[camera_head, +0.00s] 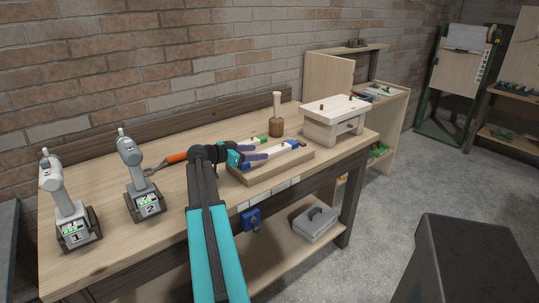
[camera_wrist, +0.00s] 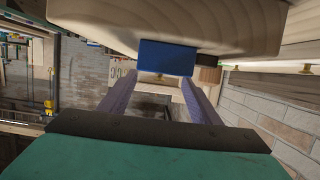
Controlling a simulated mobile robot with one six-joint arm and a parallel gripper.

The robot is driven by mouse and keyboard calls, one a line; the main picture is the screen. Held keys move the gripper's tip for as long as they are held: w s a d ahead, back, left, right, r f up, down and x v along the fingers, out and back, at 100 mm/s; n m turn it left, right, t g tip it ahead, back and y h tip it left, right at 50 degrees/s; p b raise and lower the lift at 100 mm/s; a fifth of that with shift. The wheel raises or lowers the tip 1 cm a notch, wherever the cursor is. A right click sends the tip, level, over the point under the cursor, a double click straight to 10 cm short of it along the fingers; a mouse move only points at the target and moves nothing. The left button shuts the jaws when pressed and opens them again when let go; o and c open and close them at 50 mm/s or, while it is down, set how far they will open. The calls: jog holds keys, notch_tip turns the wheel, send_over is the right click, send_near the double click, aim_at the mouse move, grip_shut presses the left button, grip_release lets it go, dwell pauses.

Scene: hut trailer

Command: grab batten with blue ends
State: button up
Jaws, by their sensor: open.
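A pale batten with blue ends (camera_head: 284,149) lies on a wooden tray (camera_head: 290,164) on the workbench. My gripper (camera_head: 262,151) is open and empty over the left part of this batten and hides some of it. One blue end shows at the right and some blue shows below my gripper. In the wrist view a blue end (camera_wrist: 165,57) appears near the tips of my two purple fingers (camera_wrist: 158,82), with a gap between them. I cannot tell whether the fingers touch the batten.
A piece with a green end (camera_head: 255,138) lies behind the batten.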

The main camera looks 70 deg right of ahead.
aim_at(269, 151)
jog(key=shift+p+x, duration=0.7)
jog(key=shift+x, duration=1.65)
jog(key=shift+s, duration=0.1)
jog(key=c, duration=1.2)
jog(key=shift+r, duration=0.15)
jog(key=shift+r+b, duration=0.65)
jog(key=shift+r, duration=1)
jog(key=s+a+b, duration=0.1)
jog(key=s+a, duration=0.1)
jog(key=s, duration=0.2)
jog(key=s+a+r+b, duration=0.1)
jog(key=s+a, duration=0.2)
jog(key=s, duration=0.2)
jog(key=s+a+b, duration=0.1)
jog(key=s+a, duration=0.2)
jog(key=s, duration=0.2)
jog(key=shift+r, duration=0.25)
